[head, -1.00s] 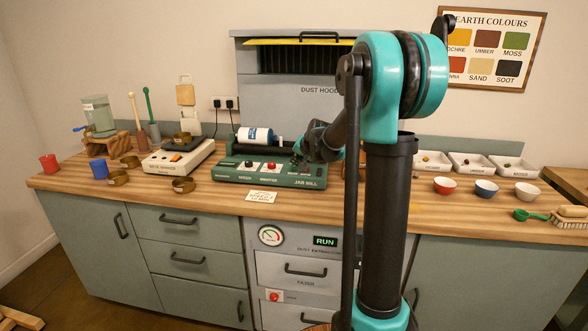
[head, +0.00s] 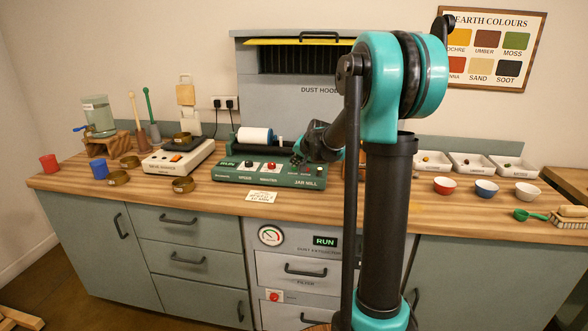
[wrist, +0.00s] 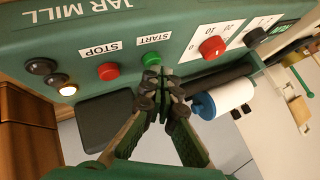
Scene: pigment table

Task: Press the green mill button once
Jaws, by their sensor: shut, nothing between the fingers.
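The jar mill (head: 232,179) is a green unit on the counter. In the wrist view its green button (wrist: 151,58), labelled START, sits beside the red STOP button (wrist: 108,71). My gripper (wrist: 158,76) is shut and empty, its dark fingertips right at the green button and partly covering it. Whether they touch it or stand just off it I cannot tell. In the head view my gripper (head: 298,158) is over the right part of the mill panel, and the button is hidden. The mill's small display (head: 228,164) is lit green and reads RUN.
A small lamp (wrist: 68,89) glows.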

